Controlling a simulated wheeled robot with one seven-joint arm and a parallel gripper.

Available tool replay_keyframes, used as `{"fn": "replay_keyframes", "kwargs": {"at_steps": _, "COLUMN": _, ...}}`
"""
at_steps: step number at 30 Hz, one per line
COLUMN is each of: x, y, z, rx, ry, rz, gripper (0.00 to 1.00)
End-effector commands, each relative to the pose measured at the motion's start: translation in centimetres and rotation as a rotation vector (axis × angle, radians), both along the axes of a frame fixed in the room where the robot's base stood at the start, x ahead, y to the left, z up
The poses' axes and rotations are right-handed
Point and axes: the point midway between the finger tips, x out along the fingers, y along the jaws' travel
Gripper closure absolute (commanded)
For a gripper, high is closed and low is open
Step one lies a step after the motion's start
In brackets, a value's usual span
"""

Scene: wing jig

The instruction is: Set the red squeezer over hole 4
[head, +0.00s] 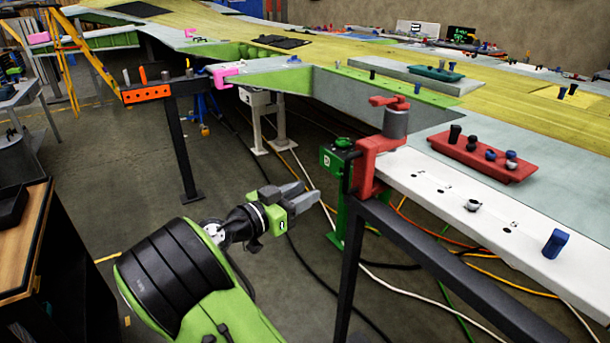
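The red squeezer (372,160) is a C-shaped red tool with a grey cylinder and a red handle on top. It stands upright at the near left end of the white strip (455,212), beside a green block and a dark post. Small dark holes and faint marks run along the strip; I cannot tell which is hole 4. A silver-and-dark fastener (472,205) and a blue peg (555,243) are on the strip. My gripper (308,192) is left of and below the squeezer, apart from it. Its two grey fingers look separated, with nothing visible between them.
A dark metal rail (450,268) runs along the strip's near side. A red tray (485,157) with several plugs lies behind the strip. An orange block (146,93) tops a dark stand at left. Cables cross the floor. The floor around my gripper is open.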

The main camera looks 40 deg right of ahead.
Motion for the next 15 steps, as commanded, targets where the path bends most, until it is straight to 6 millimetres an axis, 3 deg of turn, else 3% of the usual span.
{"fn": "replay_keyframes", "kwargs": {"at_steps": 5, "x": 0.0, "y": -0.9, "z": 0.2, "rx": -0.023, "ry": -0.006, "rz": -0.007, "gripper": 0.63}}
{"fn": "replay_keyframes", "kwargs": {"at_steps": 15, "x": -0.3, "y": -9.1, "z": 0.2, "rx": -0.020, "ry": -0.005, "rz": -0.009, "gripper": 0.63}}
